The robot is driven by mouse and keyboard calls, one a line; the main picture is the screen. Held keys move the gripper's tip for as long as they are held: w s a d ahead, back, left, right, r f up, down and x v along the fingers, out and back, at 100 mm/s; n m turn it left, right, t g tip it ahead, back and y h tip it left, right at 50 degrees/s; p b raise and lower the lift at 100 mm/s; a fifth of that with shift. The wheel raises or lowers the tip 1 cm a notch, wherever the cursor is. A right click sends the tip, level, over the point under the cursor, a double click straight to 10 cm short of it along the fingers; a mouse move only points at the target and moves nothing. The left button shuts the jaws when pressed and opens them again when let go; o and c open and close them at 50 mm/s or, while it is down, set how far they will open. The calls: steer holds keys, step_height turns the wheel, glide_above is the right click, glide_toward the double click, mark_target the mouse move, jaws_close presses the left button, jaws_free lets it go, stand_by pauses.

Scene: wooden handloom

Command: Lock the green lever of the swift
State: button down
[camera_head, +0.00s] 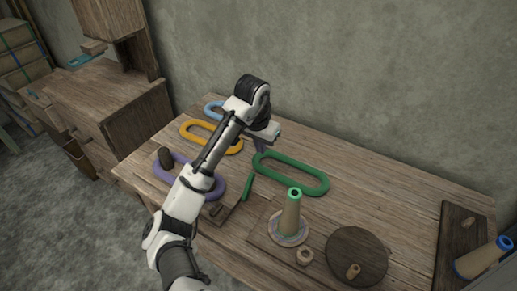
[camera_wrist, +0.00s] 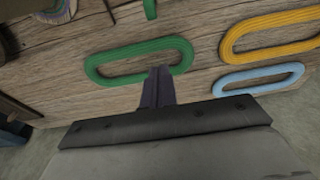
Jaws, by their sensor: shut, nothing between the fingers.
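A short green bar, which looks like the lever (camera_head: 248,187), stands at the edge of a small wooden piece (camera_head: 222,212) near the front of the table. Its end also shows at the top of the wrist view (camera_wrist: 150,9). I cannot tell which part is the swift, or whether the lever is locked. My gripper (camera_head: 260,147) is shut and empty, above the table behind the lever and apart from it. In the wrist view its fingers (camera_wrist: 158,72) overlap the edge of the green oval ring (camera_wrist: 95,62).
Orange (camera_head: 187,131), purple (camera_head: 217,190) and light blue (camera_head: 209,108) rings lie to the left. A cone with a green tip (camera_head: 291,214) stands right of the lever, near a round dark disc (camera_head: 345,250). The back right of the tabletop (camera_head: 400,195) is clear.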

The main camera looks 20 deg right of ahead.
mark_target(248, 187)
steer(key=f, duration=0.4)
steer(key=d+f, duration=0.1)
steer(key=f, duration=0.2)
steer(key=shift+w+f, duration=0.1)
steer(key=shift+w, duration=0.3)
steer(key=shift+s+a+r+p, duration=0.1)
steer(key=shift+s+a+p, duration=0.1)
steer(key=shift+s+a, duration=0.35)
steer(key=shift+s+a+r+p, duration=0.15)
steer(key=shift+s+a, duration=0.15)
steer(key=shift+a, duration=0.35)
steer(key=shift+s+a+f, duration=0.1)
steer(key=shift+s+a, duration=0.2)
steer(key=shift+s, duration=0.05)
steer(key=shift+w+a, duration=0.1)
